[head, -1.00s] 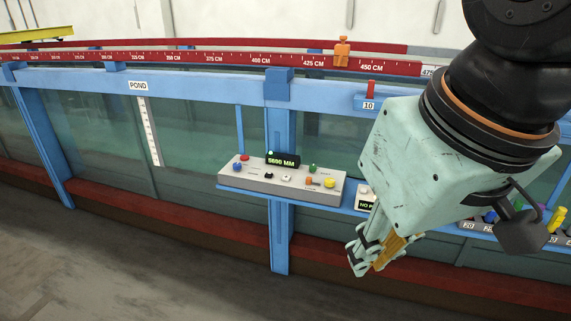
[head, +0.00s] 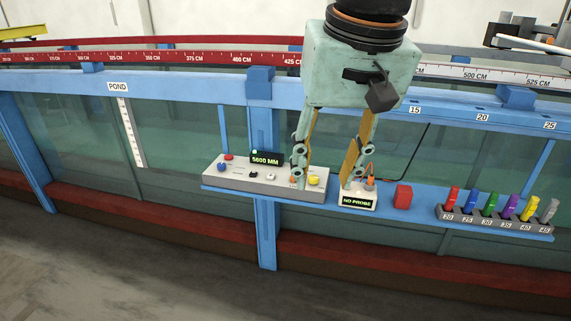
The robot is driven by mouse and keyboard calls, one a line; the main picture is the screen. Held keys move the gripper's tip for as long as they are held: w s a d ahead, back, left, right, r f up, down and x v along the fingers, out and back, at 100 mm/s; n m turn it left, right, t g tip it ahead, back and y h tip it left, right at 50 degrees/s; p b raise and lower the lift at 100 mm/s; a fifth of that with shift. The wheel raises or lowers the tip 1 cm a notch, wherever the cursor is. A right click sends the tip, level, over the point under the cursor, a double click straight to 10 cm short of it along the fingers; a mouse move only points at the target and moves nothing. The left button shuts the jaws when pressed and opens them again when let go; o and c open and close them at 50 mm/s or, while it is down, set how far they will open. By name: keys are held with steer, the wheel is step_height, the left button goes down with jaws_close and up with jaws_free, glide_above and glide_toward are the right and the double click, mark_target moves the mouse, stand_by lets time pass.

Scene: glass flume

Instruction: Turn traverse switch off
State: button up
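The grey control box (head: 240,186) sits on the blue shelf left of centre. It carries a red knob (head: 228,157), a blue knob (head: 221,167), a black switch (head: 253,173), a white button (head: 271,176) and a yellow knob (head: 313,181). An orange switch (head: 293,180) shows at the left finger's tip; its labels are too small to read, so I cannot tell which is the traverse switch. My gripper (head: 324,180) is open and empty, fingers pointing down. Its left finger overlaps the box's right part and hides the green button; the right finger is over the probe box.
The display (head: 266,160) reads 5600 MM, with a small green light on top. The probe box (head: 358,200) reads NO PROBE. A red block (head: 403,196) and a rack (head: 490,219) of coloured pegs stand to the right. The flume's blue top beam (head: 180,86) runs behind.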

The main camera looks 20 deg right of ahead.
steer(key=w+d+r+m+p, duration=0.1)
steer(key=w+d+m, duration=0.1)
steer(key=w, duration=0.6)
steer(key=w+d+r+m+p, duration=0.1)
steer(key=w+d+p, duration=0.1)
steer(key=w, duration=0.5)
steer(key=m+g+p, duration=0.3)
steer(key=m+p, duration=0.5)
steer(key=m, duration=0.2)
glide_above(314, 177)
step_height(314, 177, down, 26)
steer(key=r, duration=0.1)
steer(key=shift+a+f, duration=0.1)
steer(key=shift+f, duration=0.1)
steer(key=shift+f, duration=0.15)
steer(key=shift+f+p, duration=0.35)
steer(key=shift+f, duration=6.45)
steer(key=shift+c, duration=0.4)
steer(key=c, duration=0.8)
